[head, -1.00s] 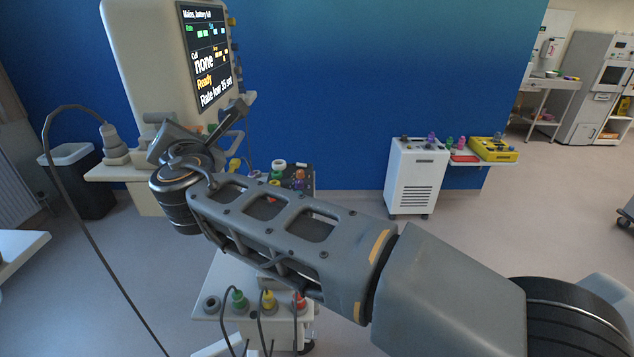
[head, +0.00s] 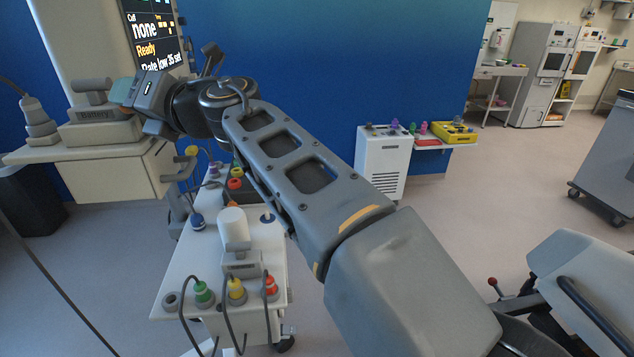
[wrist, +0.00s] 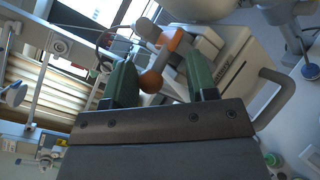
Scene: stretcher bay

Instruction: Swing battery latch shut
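The grey battery unit (head: 97,127), labelled Battery, sits on a beige shelf at the left of the head view. In the wrist view the same unit (wrist: 222,62) lies behind the fingers. The orange latch (wrist: 174,43) has a round orange knob (wrist: 151,81) at its end. My gripper (head: 122,92) is at the battery's upper right in the head view and mostly hides the latch there. In the wrist view my gripper (wrist: 160,82) has its green fingers apart, with the knob between them. The knob looks clear of both fingers.
A lit monitor (head: 155,30) stands behind my gripper. A grey cone-shaped device (head: 38,122) with a hose stands left of the battery. Below is a white cart (head: 180,262) with coloured plugs and cables. Open floor lies to the right.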

